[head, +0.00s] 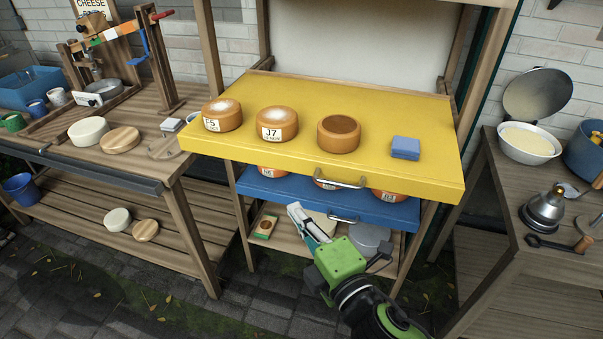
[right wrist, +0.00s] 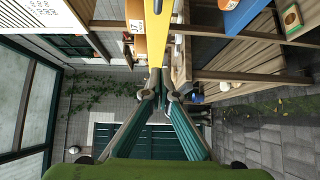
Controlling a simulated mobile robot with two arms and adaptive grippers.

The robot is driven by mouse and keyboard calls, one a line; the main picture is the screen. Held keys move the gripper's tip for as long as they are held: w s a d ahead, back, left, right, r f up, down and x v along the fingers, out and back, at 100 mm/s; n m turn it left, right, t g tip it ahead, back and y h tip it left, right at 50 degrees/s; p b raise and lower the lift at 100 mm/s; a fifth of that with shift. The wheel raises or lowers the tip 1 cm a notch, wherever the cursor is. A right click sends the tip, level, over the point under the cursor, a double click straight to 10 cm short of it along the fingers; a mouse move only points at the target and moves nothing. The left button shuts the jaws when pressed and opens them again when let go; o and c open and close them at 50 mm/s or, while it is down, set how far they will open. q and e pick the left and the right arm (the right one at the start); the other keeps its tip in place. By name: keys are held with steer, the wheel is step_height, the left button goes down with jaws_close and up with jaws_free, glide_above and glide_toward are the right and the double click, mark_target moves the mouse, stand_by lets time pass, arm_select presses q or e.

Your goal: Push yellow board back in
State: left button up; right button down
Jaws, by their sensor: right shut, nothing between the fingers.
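The yellow board (head: 300,98) juts out of the shelf well past the blue board below it. It bears three brown cheese wheels, (head: 277,125) being the middle one, and a blue block (head: 405,148). A metal handle (head: 340,182) is on its front edge. In the right wrist view the yellow board (right wrist: 182,50) appears nearly edge-on, just beyond the fingertips. My right gripper (head: 296,211) is shut and empty, in front of the shelf and below the yellow edge in the head view; its fingers also meet in the right wrist view (right wrist: 159,82). I cannot tell whether they touch the board. My left gripper is out of view.
The blue board (head: 258,186), with more cheeses, sits under the yellow one. A wooden bench (head: 150,95) with cheeses and a press stands left. A side table (head: 500,180) with a white bowl (head: 527,143) stands right. Paving in front is open.

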steer(key=r, duration=0.1)
steer(key=p, duration=0.2)
glide_toward(275, 159)
steer(key=a+x, duration=0.1)
steer(key=x, duration=0.4)
steer(key=shift+w+d+f, duration=0.1)
steer(key=shift+w+d, duration=0.15)
steer(key=shift+w, duration=0.15)
